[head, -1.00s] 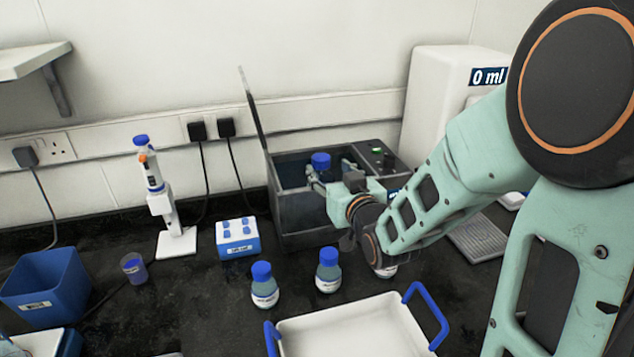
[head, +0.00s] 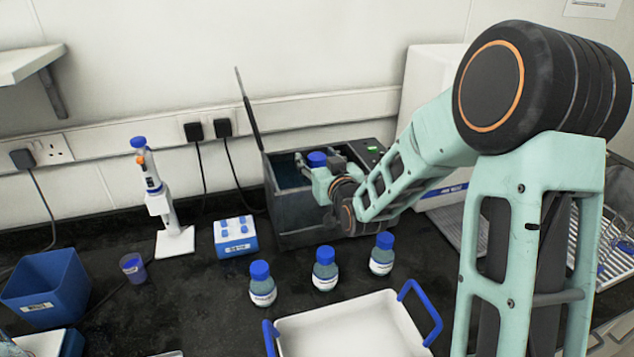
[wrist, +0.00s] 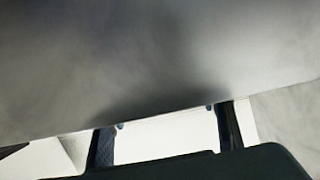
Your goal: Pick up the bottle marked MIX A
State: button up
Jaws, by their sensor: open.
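Three blue-capped bottles stand on the dark bench in the head view: a left one (head: 262,284), a middle one (head: 325,269) and a right one (head: 382,255). Their labels are too small to read, so I cannot tell which is MIX A. Another blue cap (head: 317,159) shows inside the grey open-lidded bath (head: 310,238); the body beneath it is hidden. My gripper (head: 318,164) is open at that cap, over the bath. I cannot tell whether the fingers touch it. In the wrist view both fingers show below a blurred grey surface, with no bottle visible.
The raised lid (head: 250,113) stands at the bath's left. A white tray with blue handles (head: 350,335) lies in front of the bottles. A blue-and-white rack (head: 236,240), a pipette stand (head: 175,243) and a blue bin (head: 45,287) are on the left.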

grip_shut()
dwell(0.3)
jog(key=shift+r, duration=0.15)
